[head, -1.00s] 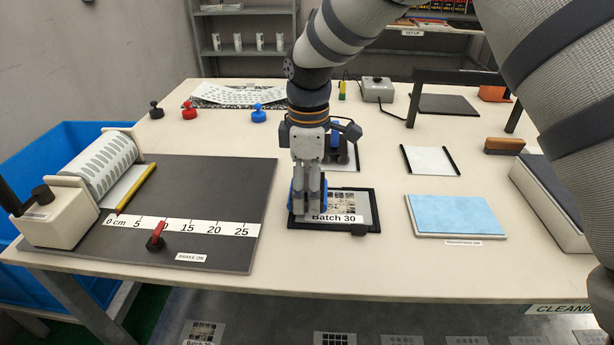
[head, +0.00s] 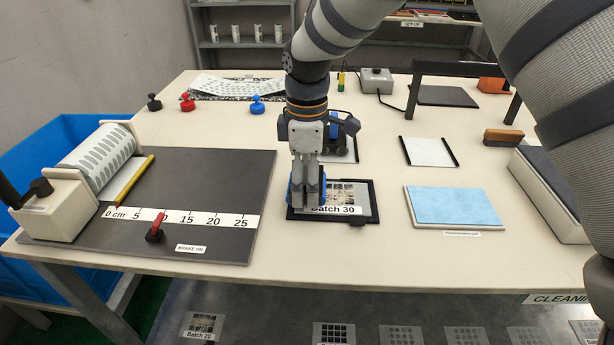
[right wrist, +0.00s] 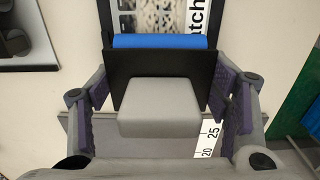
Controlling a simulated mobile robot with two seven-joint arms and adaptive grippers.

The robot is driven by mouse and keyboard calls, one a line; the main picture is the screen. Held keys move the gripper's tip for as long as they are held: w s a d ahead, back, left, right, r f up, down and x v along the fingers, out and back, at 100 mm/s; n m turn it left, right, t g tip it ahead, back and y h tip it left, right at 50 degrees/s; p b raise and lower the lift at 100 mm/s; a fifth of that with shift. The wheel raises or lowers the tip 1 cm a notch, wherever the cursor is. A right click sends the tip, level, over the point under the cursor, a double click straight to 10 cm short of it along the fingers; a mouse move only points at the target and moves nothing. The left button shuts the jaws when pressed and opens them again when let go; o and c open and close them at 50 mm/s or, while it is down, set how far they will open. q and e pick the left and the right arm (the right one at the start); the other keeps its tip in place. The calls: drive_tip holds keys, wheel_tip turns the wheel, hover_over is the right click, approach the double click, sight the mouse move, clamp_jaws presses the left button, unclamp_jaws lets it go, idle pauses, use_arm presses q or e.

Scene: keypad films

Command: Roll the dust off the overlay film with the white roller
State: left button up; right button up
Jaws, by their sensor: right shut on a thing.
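The overlay film (head: 348,194), labelled "Batch 30", lies in a black frame (head: 374,205) at the table's middle front. My right gripper (head: 307,198) points down over the film's left part. In the right wrist view my right gripper (right wrist: 160,95) is shut on the grey grip (right wrist: 160,108) of a tool with a black plate and a blue roller (right wrist: 160,41). The roller looks blue, not white, and is at or just above the film; contact cannot be told. The gripper hides part of the film. Dust is too small to tell. My left gripper is not in view.
A dark board (head: 215,175) with a scale and a drum device (head: 75,175) lies left. A blue pad (head: 455,207) lies right. A dark blue and black tool (head: 342,137) stands behind the film. A brush (head: 503,138) and white sheet (head: 430,152) lie further right.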

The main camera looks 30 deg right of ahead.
drive_tip(key=shift+f, duration=0.45)
